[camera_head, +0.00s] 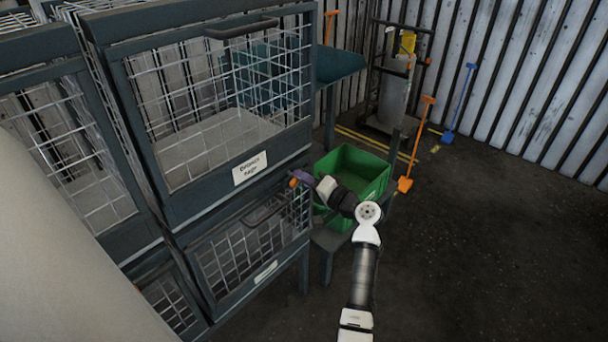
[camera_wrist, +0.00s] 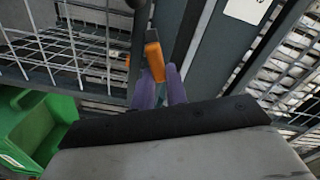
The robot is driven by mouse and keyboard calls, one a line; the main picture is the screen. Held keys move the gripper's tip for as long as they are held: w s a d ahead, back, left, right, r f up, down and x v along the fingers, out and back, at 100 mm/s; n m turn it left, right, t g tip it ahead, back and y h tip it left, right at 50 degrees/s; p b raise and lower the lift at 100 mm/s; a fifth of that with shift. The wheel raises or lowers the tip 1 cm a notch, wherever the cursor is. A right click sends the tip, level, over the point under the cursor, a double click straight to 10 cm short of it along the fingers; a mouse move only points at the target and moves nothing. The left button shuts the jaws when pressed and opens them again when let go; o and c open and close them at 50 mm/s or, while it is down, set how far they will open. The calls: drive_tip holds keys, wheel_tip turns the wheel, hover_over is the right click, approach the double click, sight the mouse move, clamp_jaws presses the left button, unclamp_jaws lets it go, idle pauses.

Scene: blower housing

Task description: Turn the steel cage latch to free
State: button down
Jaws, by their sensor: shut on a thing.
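The steel cage latch shows an orange handle (camera_head: 293,182) at the right edge of the dark steel cage (camera_head: 182,207), near the bottom corner of the upper door. In the wrist view the orange handle (camera_wrist: 153,56) stands upright but slightly tilted, against the dark frame. My gripper (camera_head: 302,178) reaches it from the right. In the wrist view its purple fingers (camera_wrist: 160,82) are shut on the lower part of the orange handle. The latch's pivot and the part between the fingers are hidden.
A green crate (camera_head: 372,165) stands close behind my arm, right of the cages. A lower mesh cage (camera_head: 225,297) sits under the upper one. A label (camera_head: 249,168) is on the upper door. Orange (camera_head: 405,185) and blue (camera_head: 447,136) shovels lean farther back. Floor at right is clear.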

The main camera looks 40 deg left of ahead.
drive_tip(key=m+p, duration=0.2)
drive_tip(key=m, duration=0.3)
drive_tip(key=shift+f+p, duration=0.15)
drive_tip(key=shift+p, duration=0.15)
drive_tip(key=shift+f+m, duration=0.1)
drive_tip(key=shift+m, duration=0.2)
drive_tip(key=c, duration=1.4)
unclamp_jaws()
drive_tip(key=s+d+b, duration=0.1)
drive_tip(key=d+b, duration=0.1)
drive_tip(key=d, duration=1.1)
drive_tip(key=shift+d+b, duration=0.3)
drive_tip(key=shift+d, duration=0.1)
